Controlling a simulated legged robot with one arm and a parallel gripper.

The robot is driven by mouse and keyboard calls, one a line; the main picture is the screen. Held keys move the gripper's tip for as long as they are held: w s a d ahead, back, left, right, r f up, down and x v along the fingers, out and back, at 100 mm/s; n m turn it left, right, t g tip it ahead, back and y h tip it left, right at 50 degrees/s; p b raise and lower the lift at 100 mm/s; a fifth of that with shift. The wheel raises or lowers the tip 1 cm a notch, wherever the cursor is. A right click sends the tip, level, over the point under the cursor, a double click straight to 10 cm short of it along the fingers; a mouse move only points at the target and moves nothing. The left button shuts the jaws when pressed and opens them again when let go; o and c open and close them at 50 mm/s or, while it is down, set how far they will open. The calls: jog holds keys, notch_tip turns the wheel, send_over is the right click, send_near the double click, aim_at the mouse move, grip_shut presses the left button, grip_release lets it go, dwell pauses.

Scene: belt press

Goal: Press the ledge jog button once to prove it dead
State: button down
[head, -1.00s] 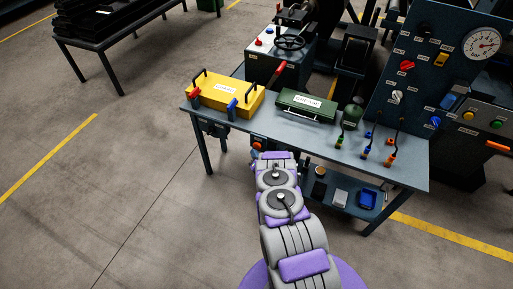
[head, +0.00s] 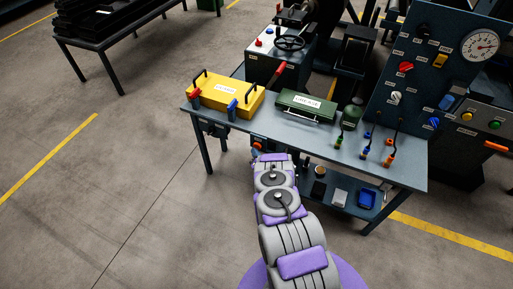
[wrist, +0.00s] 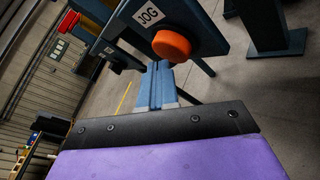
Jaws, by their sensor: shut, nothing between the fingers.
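The orange-red jog button (wrist: 171,46) is round and sticks out of a dark blue panel in the wrist view. A white JOG label (wrist: 148,14) is to its left. In the head view the button (head: 258,146) is a small orange spot under the workbench's front edge, just beyond the end of my arm. My gripper (wrist: 160,68) shows blue fingers closed together, with nothing between them. Its tips appear just below the button in the wrist view; I cannot tell whether they touch it. In the head view my arm mostly hides the gripper.
The blue-grey workbench (head: 330,150) holds a yellow box (head: 226,97), a green grease case (head: 306,105) and several small levers. A lower shelf (head: 351,205) carries a blue tray (head: 367,198). A gauge panel (head: 425,75) stands at right.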

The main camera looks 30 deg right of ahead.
jog(key=shift+w+d, duration=0.3)
jog(key=shift+d, duration=0.1)
dwell(0.8)
jog(key=shift+s+a, duration=0.55)
jog(key=shift+a, duration=0.15)
jog(key=s+a, duration=0.1)
jog(key=a, duration=0.1)
jog(key=s+a+p, duration=0.1)
jog(key=s+a, duration=0.1)
dwell(0.7)
dwell(0.7)
